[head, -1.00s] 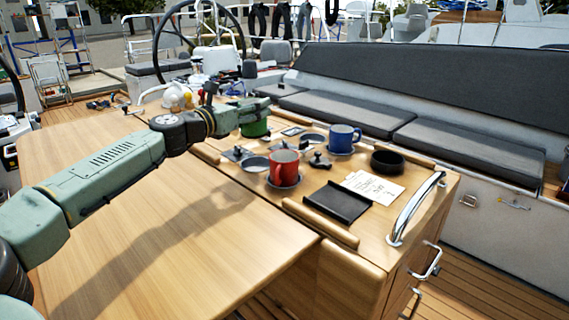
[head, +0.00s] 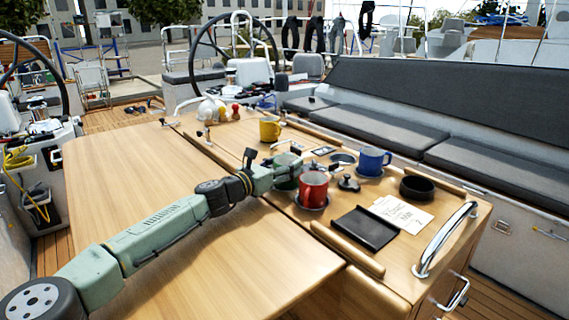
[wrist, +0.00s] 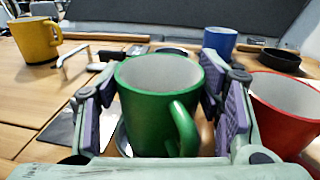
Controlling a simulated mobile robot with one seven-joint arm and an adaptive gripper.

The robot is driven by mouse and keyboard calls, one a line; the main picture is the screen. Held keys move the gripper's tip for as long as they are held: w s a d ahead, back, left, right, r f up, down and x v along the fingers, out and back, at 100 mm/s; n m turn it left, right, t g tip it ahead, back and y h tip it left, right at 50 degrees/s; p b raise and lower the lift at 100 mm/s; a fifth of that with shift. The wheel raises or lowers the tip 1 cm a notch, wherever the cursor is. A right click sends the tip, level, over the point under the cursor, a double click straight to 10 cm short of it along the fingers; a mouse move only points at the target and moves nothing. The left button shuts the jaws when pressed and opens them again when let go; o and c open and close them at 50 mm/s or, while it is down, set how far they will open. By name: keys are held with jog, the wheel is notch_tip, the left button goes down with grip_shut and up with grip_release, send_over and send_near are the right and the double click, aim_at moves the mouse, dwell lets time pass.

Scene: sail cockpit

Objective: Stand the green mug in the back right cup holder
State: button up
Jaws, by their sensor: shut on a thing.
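The green mug (wrist: 150,112) is upright between the purple pads of my gripper (wrist: 165,105), handle towards the wrist camera. In the head view my gripper (head: 283,168) holds the mug (head: 286,183) just left of the red mug (head: 313,187), over or in a round holder (wrist: 122,141); whether its base is seated is hidden. The red mug stands on the front right holder (head: 312,206). The blue mug (head: 373,162) stands at the back right, over a round rim. An empty round holder (head: 343,158) shows left of the blue mug.
The yellow mug (head: 269,129) stands farther back on the wooden table (head: 200,150). A small dark-knobbed fitting (head: 348,183), a black bowl (head: 417,188), a paper (head: 402,215) and a black tray (head: 364,228) lie to the right. The red mug stands close beside my gripper.

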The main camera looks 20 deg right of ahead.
jog(key=shift+f+b, duration=0.35)
jog(key=shift+b, duration=0.05)
jog(key=o, duration=1.2)
jog(key=shift+r, duration=0.1)
jog(key=shift+r+p, duration=0.3)
jog(key=shift+p, duration=0.15)
jog(key=b+v, duration=0.5)
jog(key=v, duration=0.5)
jog(key=shift+s+a+f, duration=0.1)
jog(key=shift+a, duration=0.25)
jog(key=shift+s+a, duration=0.3)
jog(key=shift+a, duration=0.25)
